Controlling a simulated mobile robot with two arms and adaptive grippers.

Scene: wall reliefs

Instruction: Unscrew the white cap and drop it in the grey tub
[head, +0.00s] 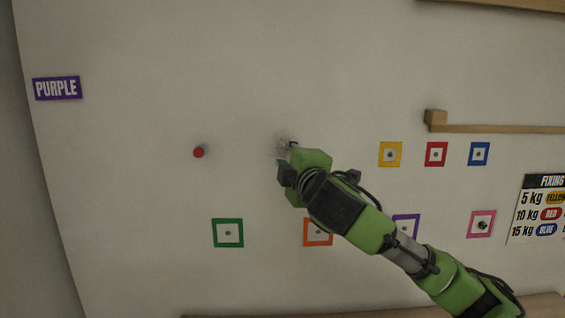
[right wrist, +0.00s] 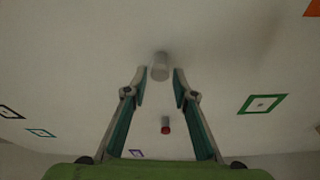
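The white cap (right wrist: 160,66) is a pale, short cylinder standing out from the wall. In the right wrist view it shows between and just past the fingertips of my right gripper (right wrist: 161,73), which is open with a visible gap on each side of the cap. In the head view my right gripper (head: 284,155) is up at the wall, and its fingers are mostly hidden behind its own green body. The cap cannot be made out clearly there. My left gripper and the grey tub are not in view.
A red knob (head: 198,152) sticks out of the wall left of my right gripper. Coloured square frames, such as the green one (head: 228,233) and the yellow one (head: 390,154), dot the wall. A wooden rail (head: 490,128) juts out at the upper right. The upper middle wall is clear.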

